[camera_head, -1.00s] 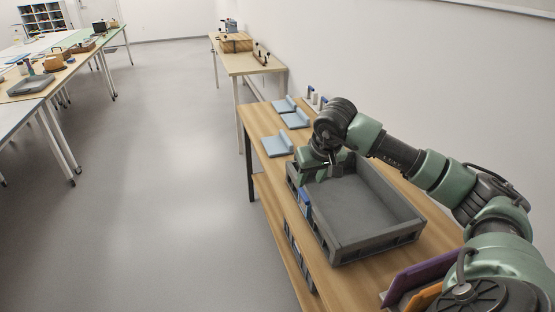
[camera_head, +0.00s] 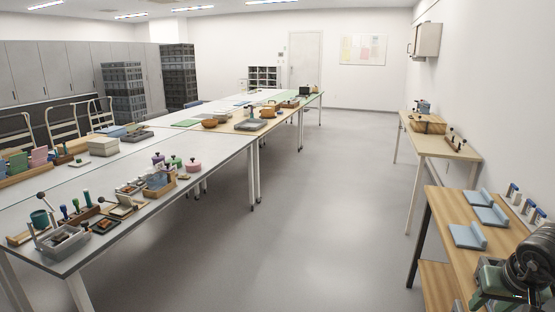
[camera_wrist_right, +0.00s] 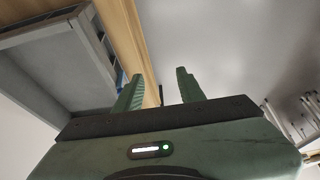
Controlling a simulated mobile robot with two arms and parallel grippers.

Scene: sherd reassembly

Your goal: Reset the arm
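My right arm's green and black wrist part shows at the lower right edge of the head view, beside the wooden table (camera_head: 448,207). My right gripper (camera_wrist_right: 160,86) shows in the right wrist view. Its two green fingers stand apart with nothing between them. The grey tray (camera_wrist_right: 57,58) lies to the left of the fingers in that view, apart from them. The wooden table's edge runs behind the fingers. My left gripper is in neither view.
Blue-grey rests (camera_head: 467,235) and small bottles (camera_head: 515,193) stand on the right table. A farther table (camera_head: 437,140) holds wooden items. A long white table (camera_head: 125,190) on the left carries tools, a grey bin (camera_head: 62,243) and pink pots. The floor between is clear.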

